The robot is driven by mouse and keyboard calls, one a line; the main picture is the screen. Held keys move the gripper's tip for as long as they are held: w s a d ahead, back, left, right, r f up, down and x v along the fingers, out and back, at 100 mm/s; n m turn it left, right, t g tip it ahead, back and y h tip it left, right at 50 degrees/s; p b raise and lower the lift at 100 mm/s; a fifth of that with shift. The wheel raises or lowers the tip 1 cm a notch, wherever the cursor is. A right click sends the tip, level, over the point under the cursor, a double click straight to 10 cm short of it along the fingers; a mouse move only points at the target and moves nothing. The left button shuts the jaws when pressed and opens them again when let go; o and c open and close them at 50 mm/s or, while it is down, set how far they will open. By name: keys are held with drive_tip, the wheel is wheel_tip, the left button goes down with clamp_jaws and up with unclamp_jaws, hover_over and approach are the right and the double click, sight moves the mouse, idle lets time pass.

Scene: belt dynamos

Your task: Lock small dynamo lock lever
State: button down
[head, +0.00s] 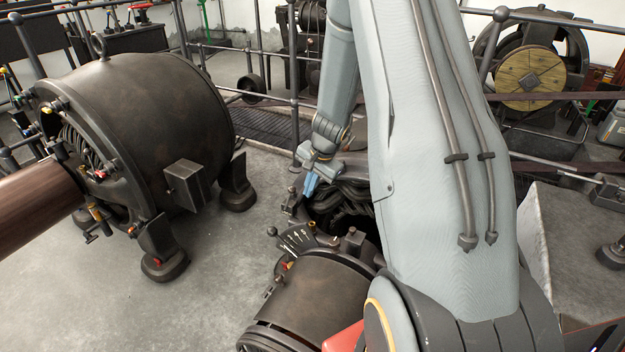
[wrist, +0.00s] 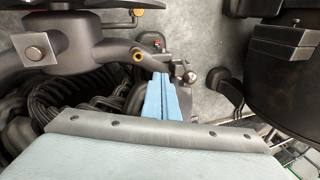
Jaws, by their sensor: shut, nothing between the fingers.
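The small dynamo (head: 315,290) is a dark, rusty machine at the bottom centre of the head view, partly hidden by my arm. My gripper (head: 310,188), with blue fingers, is shut and empty above the dynamo's open end. In the wrist view its fingertips (wrist: 162,76) are close to a dark fitting with a ball-shaped end (wrist: 190,77). I cannot tell which small part is the lock lever, nor whether the fingers touch anything.
A large dynamo (head: 145,120) stands at the left, with a brown shaft (head: 40,205) reaching out from it. Bare concrete floor (head: 215,265) lies between the two machines. Dark railings (head: 293,100) run behind. A wooden pulley (head: 530,78) stands at the back right.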

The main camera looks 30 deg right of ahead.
drive_tip(key=w, duration=0.1)
drive_tip(key=w+a, duration=0.1)
drive_tip(key=w+f+p, duration=0.1)
drive_tip(key=shift+w+a+f, duration=0.1)
drive_tip(key=shift+w+a, duration=0.2)
drive_tip(key=shift+w, duration=0.1)
drive_tip(key=shift+w, duration=0.1)
